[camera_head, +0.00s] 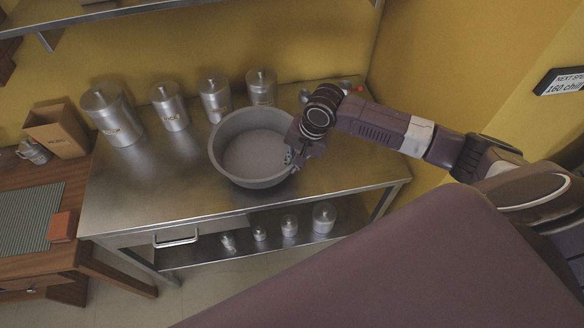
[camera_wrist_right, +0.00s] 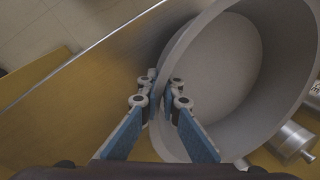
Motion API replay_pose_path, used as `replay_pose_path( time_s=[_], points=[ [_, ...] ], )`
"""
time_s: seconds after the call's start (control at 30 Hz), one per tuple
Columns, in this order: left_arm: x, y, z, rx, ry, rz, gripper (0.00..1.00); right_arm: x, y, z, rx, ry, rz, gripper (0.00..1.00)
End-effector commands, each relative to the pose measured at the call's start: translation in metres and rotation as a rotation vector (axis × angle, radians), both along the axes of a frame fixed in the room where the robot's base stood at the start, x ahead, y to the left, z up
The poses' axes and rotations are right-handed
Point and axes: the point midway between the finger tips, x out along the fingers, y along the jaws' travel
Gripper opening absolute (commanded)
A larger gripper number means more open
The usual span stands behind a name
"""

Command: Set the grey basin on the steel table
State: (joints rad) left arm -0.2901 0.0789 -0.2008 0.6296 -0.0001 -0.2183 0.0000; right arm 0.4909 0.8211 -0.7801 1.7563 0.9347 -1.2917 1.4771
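The grey basin (camera_head: 222,150) is upright over the middle of the steel table (camera_head: 130,195), in front of the canisters. It looks to be on the tabletop or very close above it; I cannot tell if its base touches. My right gripper (camera_head: 292,158) is at the basin's right rim. In the right wrist view, the fingers (camera_wrist_right: 162,88) are close together with the wall of the basin (camera_wrist_right: 215,70) between them, one finger outside and one inside. The basin is empty. My left gripper is not in view.
Several steel canisters (camera_head: 170,107) stand along the table's back. Smaller jars (camera_head: 289,226) stand on the lower shelf. A wooden desk (camera_head: 20,265) with a striped mat (camera_head: 28,215), an orange block (camera_head: 63,226) and a brown box (camera_head: 57,130) is at left. The tabletop left of the basin is clear.

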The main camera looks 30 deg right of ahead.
Motion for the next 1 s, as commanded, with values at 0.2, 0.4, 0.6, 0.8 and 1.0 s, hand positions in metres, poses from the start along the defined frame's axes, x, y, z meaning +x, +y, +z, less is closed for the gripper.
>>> replay_pose_path(
  time_s=[0.2, 0.4, 0.6, 0.8, 1.0],
  points=[
    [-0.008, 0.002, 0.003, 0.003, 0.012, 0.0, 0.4, 0.001, 0.001, -0.026, 0.001, -0.001, 0.0, 0.0],
    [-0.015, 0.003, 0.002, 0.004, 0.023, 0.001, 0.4, 0.001, 0.001, -0.027, 0.002, -0.002, 0.001, 0.0],
    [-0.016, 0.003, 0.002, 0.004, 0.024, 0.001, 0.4, 0.0, 0.0, -0.031, 0.001, 0.001, -0.001, 0.06],
    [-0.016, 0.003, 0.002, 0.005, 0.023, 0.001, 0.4, 0.0, 0.0, -0.031, 0.001, 0.001, 0.0, 0.22],
    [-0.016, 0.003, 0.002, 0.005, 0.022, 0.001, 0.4, 0.0, 0.0, -0.03, 0.0, 0.0, 0.0, 0.22]
  ],
)
